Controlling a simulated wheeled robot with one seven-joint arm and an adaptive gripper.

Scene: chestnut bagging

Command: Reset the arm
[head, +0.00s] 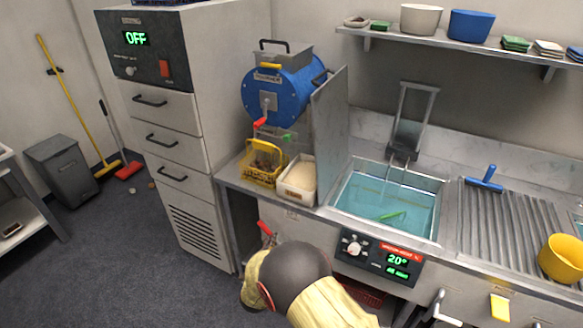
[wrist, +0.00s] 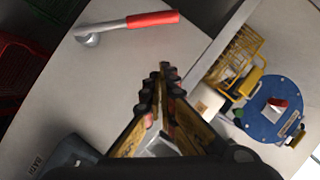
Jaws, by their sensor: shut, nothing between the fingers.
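My gripper (wrist: 160,78) shows in the wrist view with its two dark, ribbed fingers closed together at the tips and nothing held. It points at a pale front panel (wrist: 120,100), with a gap whose size I cannot judge. A lever with a red handle (wrist: 152,19) is on that panel above the fingertips, apart from them. In the head view my yellow and dark grey arm is at the bottom centre, in front of the sink unit, and hides the gripper. The red handle tip (head: 264,228) shows just above the arm.
A blue drum (head: 280,90) stands behind a yellow basket (head: 262,164) and a white tub (head: 297,180) on the counter. A water bath (head: 388,205) is to their right. A tall cabinet (head: 172,140) reading OFF stands left.

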